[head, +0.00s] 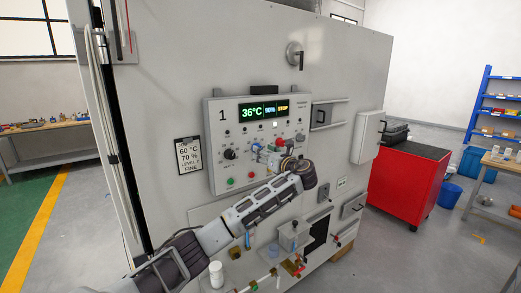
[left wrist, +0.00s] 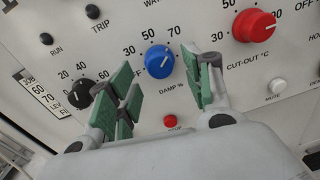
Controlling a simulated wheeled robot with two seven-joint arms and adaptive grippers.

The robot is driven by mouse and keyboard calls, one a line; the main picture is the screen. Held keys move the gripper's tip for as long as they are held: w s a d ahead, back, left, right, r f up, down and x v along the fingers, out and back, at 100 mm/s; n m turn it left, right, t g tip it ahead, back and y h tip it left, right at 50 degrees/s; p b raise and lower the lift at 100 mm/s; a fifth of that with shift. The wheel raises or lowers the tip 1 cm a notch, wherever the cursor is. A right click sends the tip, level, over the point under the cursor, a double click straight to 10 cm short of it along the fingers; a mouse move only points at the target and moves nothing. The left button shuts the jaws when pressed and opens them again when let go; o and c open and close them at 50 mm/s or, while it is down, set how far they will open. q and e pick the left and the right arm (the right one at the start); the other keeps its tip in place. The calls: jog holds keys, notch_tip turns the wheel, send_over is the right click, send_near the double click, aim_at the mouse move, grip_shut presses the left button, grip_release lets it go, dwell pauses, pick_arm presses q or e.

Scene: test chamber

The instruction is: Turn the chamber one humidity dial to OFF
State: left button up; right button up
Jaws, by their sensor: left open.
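The blue humidity dial (left wrist: 159,61), labelled DAMP %, is in the left wrist view. Its white pointer tilts up and right, between 50 and 70. In the head view, my left gripper (head: 268,152) is at the chamber one control panel (head: 216,175) and largely hides the dial. The panel's display (head: 263,110) reads 36°C, a percentage and STOP. My right gripper is not in view.
A black dial (left wrist: 79,92) is beside the left finger, and a red CUT-OUT dial (left wrist: 254,25) is up to the right. A red button (left wrist: 170,121) is below the blue dial. A red cabinet (head: 408,183) stands right of the chamber.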

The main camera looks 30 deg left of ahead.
pick_arm(q)
jog(key=shift+p+x, duration=0.3)
jog(key=shift+x, duration=1.2)
jog(key=c, duration=1.1)
